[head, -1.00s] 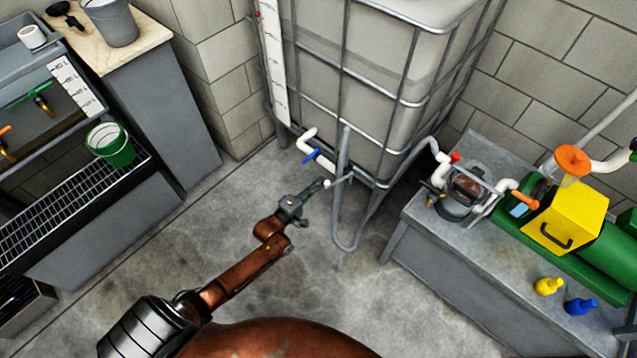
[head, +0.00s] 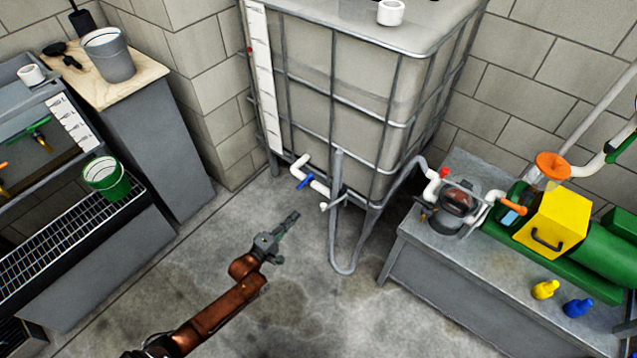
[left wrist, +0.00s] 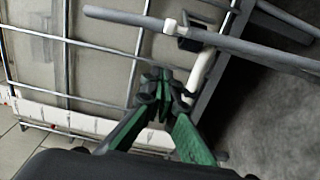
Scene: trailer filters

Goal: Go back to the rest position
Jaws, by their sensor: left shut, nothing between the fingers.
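My left gripper (head: 291,217) is shut and empty in the head view, over the concrete floor in front of the caged tank (head: 358,110). It is apart from the white outlet pipe with the blue valve handle (head: 305,182). In the left wrist view its green fingers (left wrist: 158,92) meet at the tips, with the tank's cage bars and a grey pipe (left wrist: 215,40) beyond them. My right gripper is not in view.
At the right a grey bench (head: 437,247) carries a pump, a yellow box (head: 553,222) and two small bottles. At the left stand a sink unit with a green bucket (head: 106,178) and a cabinet with a grey bucket (head: 109,55). The floor between is clear.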

